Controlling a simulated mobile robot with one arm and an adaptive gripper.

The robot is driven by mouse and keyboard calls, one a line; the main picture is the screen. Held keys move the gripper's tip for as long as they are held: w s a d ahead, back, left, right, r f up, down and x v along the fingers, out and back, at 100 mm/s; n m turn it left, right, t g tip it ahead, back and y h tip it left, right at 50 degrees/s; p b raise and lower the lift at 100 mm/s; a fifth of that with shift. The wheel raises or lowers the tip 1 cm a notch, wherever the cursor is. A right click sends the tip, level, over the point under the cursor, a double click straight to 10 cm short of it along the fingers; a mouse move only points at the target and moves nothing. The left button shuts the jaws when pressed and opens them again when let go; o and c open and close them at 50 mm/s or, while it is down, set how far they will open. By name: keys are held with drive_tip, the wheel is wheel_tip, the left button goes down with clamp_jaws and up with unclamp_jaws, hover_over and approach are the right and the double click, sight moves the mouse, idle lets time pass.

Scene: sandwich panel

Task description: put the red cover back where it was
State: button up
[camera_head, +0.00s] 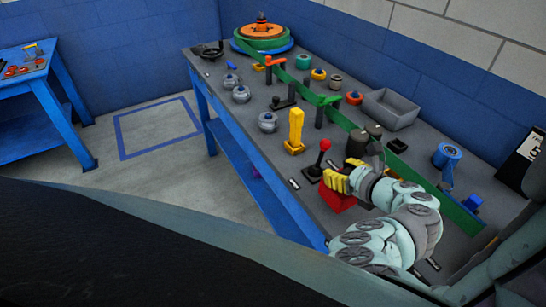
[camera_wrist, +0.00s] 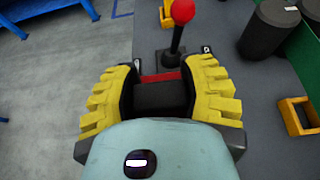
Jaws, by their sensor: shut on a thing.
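The red cover (camera_head: 336,201) shows in the head view below the yellow fingers of my gripper (camera_head: 337,182), low over or on the dark bench top. My gripper also shows in the wrist view (camera_wrist: 166,84), its two yellow fingers on either side of a dark block-like part with a red strip of the cover (camera_wrist: 160,76) beyond it. The gripper is shut on the cover. My fingers and wrist hide part of it, and I cannot tell whether its underside touches the bench.
A black joystick with a red knob (camera_head: 324,146) stands just beyond the gripper. A yellow upright block (camera_head: 296,126), a dark cylinder (camera_head: 356,143) and a long green rail (camera_head: 340,118) are close by. A grey bin (camera_head: 391,110) stands behind the rail.

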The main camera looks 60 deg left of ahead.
drive_tip(key=f+b, duration=0.3)
drive_tip(key=b, duration=0.1)
drive_tip(key=shift+a+f, duration=0.2)
drive_tip(key=shift+f, duration=0.2)
drive_tip(key=shift+r, duration=0.2)
drive_tip(key=shift+w, duration=0.1)
drive_tip(key=o, duration=1.3)
drive_tip(key=shift+f, duration=0.1)
drive_tip(key=shift+p+v, duration=1.65)
drive_tip(key=shift+v, duration=4.4)
